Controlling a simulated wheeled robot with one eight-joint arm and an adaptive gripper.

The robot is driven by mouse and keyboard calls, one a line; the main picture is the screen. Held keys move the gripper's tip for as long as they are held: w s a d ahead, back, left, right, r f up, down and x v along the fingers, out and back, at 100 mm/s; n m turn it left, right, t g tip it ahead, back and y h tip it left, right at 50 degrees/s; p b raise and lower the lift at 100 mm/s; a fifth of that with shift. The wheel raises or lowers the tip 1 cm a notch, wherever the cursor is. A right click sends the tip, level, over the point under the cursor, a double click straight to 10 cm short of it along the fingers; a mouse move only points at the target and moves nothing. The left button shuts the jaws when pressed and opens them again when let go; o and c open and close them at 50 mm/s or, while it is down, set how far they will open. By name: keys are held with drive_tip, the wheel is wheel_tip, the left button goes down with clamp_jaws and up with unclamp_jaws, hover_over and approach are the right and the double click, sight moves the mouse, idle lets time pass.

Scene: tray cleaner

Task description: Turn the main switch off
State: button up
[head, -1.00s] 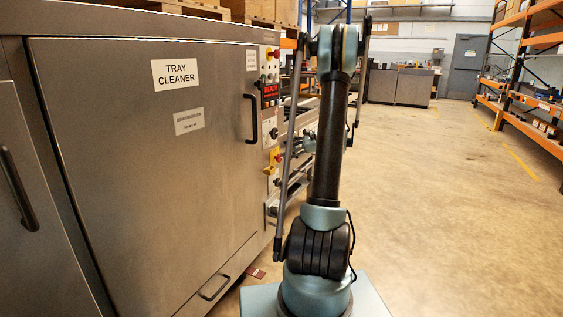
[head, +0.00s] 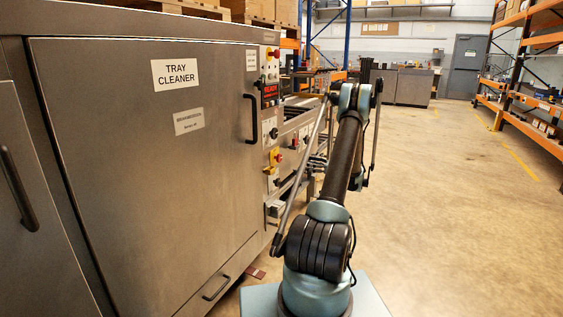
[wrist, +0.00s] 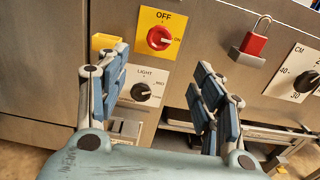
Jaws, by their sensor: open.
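The main switch is a red rotary knob (wrist: 159,38) on a yellow plate (wrist: 148,19), marked OFF at the top and ON at the right. The knob's pale mark seems to lean toward ON. The switch also shows small on the machine's end panel in the head view (head: 279,157). My gripper (wrist: 160,72) is open and empty in the wrist view. Its padded fingers stand apart below the switch, one to the left and one to the right, with the knob framed above them. No contact with the knob shows.
Below the switch is a black LIGHT knob (wrist: 140,92). A red padlock (wrist: 253,44) hangs to the right, beside a black CM dial (wrist: 306,81). A yellow block (wrist: 103,42) is behind the left finger. Open floor (head: 450,200) lies right of my arm.

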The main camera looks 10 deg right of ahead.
sight(280, 157)
drive_tip(key=x, duration=1.7)
drive_tip(key=shift+w+a, duration=0.1)
drive_tip(key=shift+a, duration=0.05)
drive_tip(key=c, duration=1)
